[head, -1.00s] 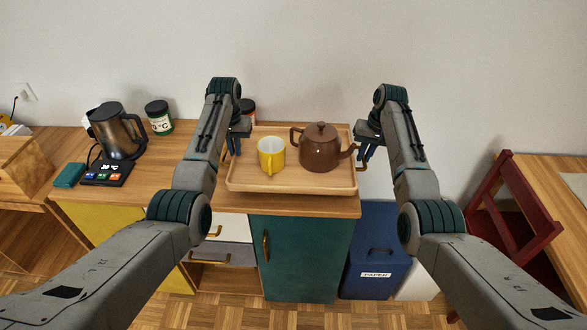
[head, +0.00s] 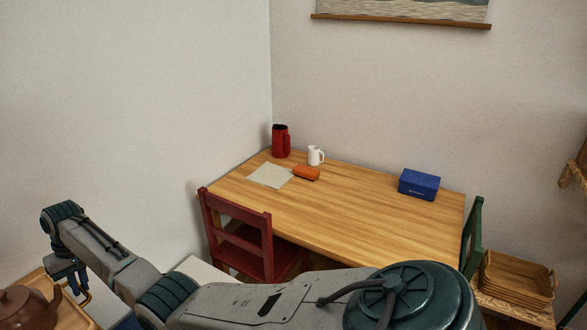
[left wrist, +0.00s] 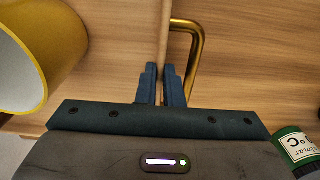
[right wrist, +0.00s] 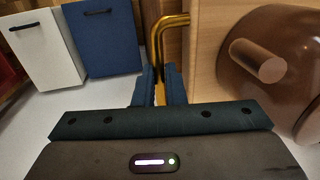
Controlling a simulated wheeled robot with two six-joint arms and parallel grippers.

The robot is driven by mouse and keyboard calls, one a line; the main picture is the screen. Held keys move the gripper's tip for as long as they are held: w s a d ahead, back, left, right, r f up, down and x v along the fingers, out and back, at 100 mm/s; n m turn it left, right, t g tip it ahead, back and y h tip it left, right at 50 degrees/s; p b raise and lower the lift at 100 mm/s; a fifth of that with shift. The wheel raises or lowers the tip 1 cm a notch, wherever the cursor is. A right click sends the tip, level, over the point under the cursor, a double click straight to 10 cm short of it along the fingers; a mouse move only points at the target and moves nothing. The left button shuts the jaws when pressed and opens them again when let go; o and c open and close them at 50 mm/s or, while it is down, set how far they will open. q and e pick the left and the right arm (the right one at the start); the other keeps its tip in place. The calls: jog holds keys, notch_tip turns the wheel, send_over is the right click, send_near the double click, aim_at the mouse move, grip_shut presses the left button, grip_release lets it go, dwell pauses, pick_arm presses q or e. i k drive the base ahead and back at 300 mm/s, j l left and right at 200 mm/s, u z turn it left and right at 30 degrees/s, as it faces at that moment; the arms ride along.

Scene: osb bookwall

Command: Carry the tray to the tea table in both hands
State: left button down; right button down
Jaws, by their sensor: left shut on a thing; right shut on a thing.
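The wooden tray (head: 84,318) shows only as a corner at the lower left of the head view, with the brown teapot (head: 24,308) on it. My right gripper (head: 77,290) is at the tray's right end. In the right wrist view its fingers (right wrist: 159,88) are shut on the brass tray handle (right wrist: 160,32). I cannot tell whether the tray is raised. The tea table (head: 370,215) stands across the corner.
A red chair (head: 238,237) and a green chair (head: 473,240) stand at the table. A red flask (head: 281,141), white jug (head: 315,155), orange item (head: 306,173), paper (head: 270,175) and blue box (head: 419,184) are on it. The table's middle and front are bare.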

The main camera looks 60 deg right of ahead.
aim_at(361, 223)
jog(key=z, duration=1.85)
jog(key=i+z, duration=0.15)
jog(key=z, duration=0.2)
jog(key=i+z, duration=0.3)
jog(key=i, duration=0.4)
